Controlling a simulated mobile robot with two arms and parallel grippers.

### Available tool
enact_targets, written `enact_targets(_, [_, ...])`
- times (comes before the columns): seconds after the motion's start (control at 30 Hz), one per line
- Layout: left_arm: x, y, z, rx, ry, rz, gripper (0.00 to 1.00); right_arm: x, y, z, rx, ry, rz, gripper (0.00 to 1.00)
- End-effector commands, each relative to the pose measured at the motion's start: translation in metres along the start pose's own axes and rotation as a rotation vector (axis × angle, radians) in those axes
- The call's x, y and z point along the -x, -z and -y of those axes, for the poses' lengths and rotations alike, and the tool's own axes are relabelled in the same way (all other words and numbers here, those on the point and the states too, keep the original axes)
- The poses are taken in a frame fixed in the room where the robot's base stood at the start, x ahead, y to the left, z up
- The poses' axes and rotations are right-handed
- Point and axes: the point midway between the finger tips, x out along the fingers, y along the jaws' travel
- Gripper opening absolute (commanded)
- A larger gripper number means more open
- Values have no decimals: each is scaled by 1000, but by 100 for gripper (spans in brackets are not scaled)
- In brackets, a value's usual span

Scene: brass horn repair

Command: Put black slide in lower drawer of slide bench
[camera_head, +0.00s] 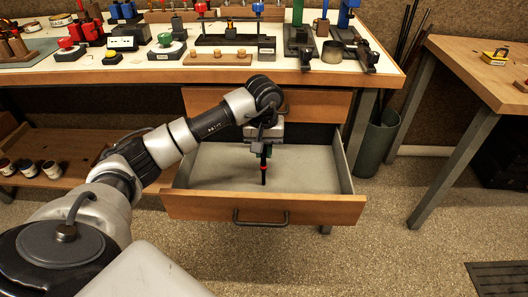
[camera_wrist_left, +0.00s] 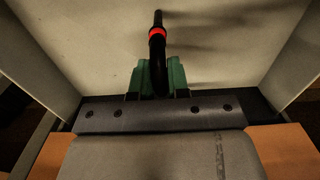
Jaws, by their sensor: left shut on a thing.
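The black slide (camera_head: 263,170) is a thin dark rod with a red band, held upright below my left gripper (camera_head: 263,150) in the head view. In the left wrist view the black slide (camera_wrist_left: 157,40) stands between the green fingers of my left gripper (camera_wrist_left: 158,75), which is shut on it. The lower drawer (camera_head: 215,172) of the slide bench is pulled out and looks empty. The slide is over or inside the drawer; I cannot tell whether its tip touches the drawer floor. My right gripper is not in view.
The bench top (camera_head: 225,76) above holds several tools and coloured parts. The upper drawer (camera_head: 305,105) is shut. A green bin (camera_head: 379,145) with rods stands right of the drawer, and a second table (camera_head: 470,65) is farther right. A low shelf with jars (camera_head: 27,170) is at left.

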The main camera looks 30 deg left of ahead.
Motion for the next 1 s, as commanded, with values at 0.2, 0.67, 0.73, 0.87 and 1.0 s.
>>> enact_targets(0.2, [-5,0,0,1,-1,-1,0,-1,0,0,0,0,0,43])
enact_targets(0.67, [-8,0,0,0,0,0,42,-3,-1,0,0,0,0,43])
enact_targets(0.73, [-8,0,0,0,0,0,42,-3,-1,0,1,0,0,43])
enact_targets(0.87, [-4,0,0,0,-1,0,42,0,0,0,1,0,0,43])
enact_targets(1.0, [12,1,0,0,-2,-5,42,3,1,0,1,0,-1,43])
